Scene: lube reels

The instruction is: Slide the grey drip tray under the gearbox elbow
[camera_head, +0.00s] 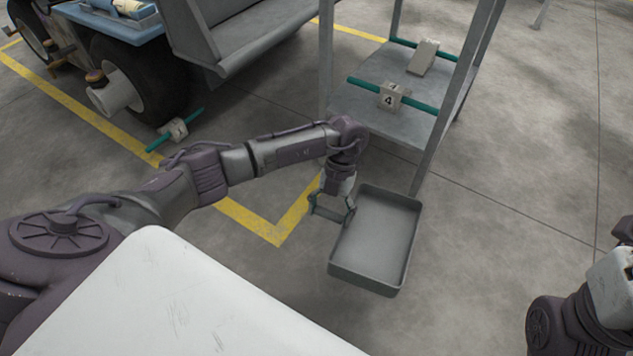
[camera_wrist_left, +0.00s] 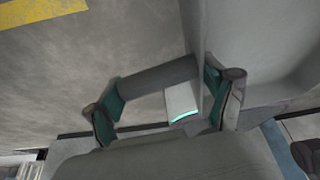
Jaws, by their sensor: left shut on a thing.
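The grey drip tray (camera_head: 374,238) is a shallow rectangular pan, upright, near the middle of the head view. It looks to be at floor level, in front of the metal shelf stand. My left gripper (camera_head: 333,205) is at the tray's left side, shut on the tray. In the left wrist view, the gripper (camera_wrist_left: 165,105) has its green-padded fingers on either side of a dark grey bar beside the tray's wall (camera_wrist_left: 265,35). I cannot clearly pick out the gearbox elbow. Part of my right arm shows at the lower right; its gripper is not visible.
A vehicle with a black tyre (camera_head: 140,85) stands at upper left. A block on a green bar (camera_head: 173,130) lies beside it. The shelf stand (camera_head: 352,117) holds a block marked 4 (camera_head: 390,97). Yellow lines (camera_head: 275,236) mark the floor. Floor right of the tray is clear.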

